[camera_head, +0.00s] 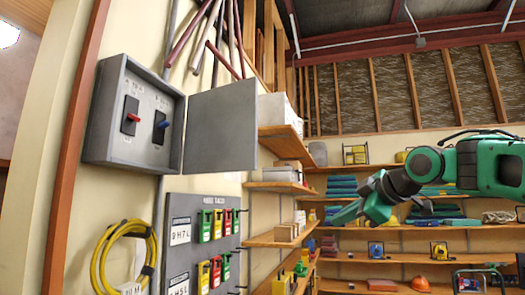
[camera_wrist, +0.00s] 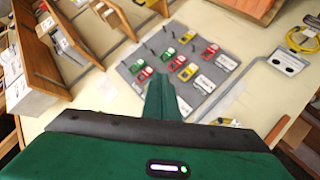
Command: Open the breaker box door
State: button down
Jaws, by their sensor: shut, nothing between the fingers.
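The grey breaker box (camera_head: 118,145) is mounted on the wall at the left in the head view. Its door (camera_head: 220,128) stands open, swung out to the right, and the inside panel shows. I do not see the breaker box in the wrist view.
Below the box hang a coiled yellow cable (camera_head: 124,255) and a grey tag board (camera_head: 178,212) with several coloured padlocks. Wooden shelves (camera_head: 280,187) with boxes stand right of the door. The space between the door and my gripper looks free.

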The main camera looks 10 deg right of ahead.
jog(key=s+a+r+n+y, duration=0.1)
jog(key=a+r+n+y, duration=0.2)
jog(key=a+r+n, duration=0.3)
jog(key=s+a+r+n+t+y, duration=0.1)
jog(key=a+r+n+y, duration=0.15)
jog(key=r, duration=0.55)
jog(key=s+a+r+n+y, duration=0.2)
jog(key=a+r+n, duration=0.3)
jog(key=r, duration=0.3)
jog(key=x, duration=1)
jog(key=shift+d, duration=0.1)
jog(key=shift+w, duration=0.1)
